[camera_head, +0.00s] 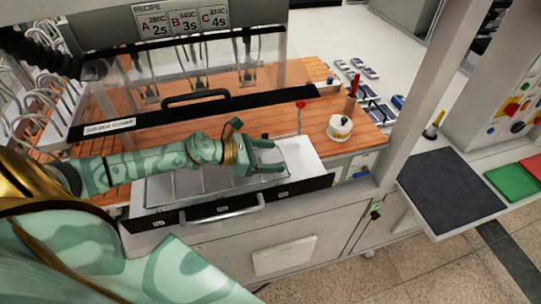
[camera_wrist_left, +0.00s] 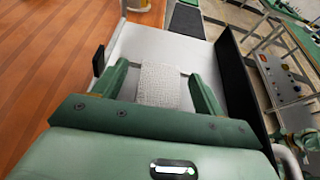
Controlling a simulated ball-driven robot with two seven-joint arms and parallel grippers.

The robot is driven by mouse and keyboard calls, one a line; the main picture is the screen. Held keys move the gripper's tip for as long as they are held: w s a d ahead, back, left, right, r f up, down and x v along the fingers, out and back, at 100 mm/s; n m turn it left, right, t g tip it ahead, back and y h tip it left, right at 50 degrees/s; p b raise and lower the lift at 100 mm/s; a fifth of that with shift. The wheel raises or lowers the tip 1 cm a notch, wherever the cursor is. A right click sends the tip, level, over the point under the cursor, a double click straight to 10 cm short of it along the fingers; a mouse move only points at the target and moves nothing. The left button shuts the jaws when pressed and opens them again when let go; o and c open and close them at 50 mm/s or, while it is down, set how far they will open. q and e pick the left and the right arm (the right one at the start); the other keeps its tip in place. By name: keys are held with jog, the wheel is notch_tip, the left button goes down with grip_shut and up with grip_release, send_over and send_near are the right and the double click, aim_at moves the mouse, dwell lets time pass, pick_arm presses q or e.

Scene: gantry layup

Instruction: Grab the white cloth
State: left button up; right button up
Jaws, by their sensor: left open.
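The white cloth (camera_wrist_left: 163,86) shows in the left wrist view as a small textured white rectangle lying flat on the pale floor of an open drawer (camera_head: 305,152). It lies between the two green fingers of my left gripper (camera_head: 280,156), which are apart with nothing clasped. The gripper is over the right part of the drawer in the head view. There the cloth cannot be made out, as the gripper covers that spot. How high the fingers are above the cloth is hard to tell. My right gripper is in neither view.
The drawer's dark front with a grey handle (camera_head: 228,214) borders it toward me. A wooden counter (camera_head: 311,110) lies behind, with a white pot (camera_head: 339,128) and a thin red-topped stick (camera_head: 300,116). A clear hood with a black handle (camera_head: 197,97) stands above.

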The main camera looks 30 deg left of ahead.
pick_arm(q)
jog(key=shift+w+d+f, duration=0.25)
jog(key=shift+w+d, duration=0.2)
jog(key=shift+w, duration=0.05)
jog(key=c, duration=1.1)
jog(key=shift+o, duration=0.2)
jog(key=shift+a+r, duration=0.1)
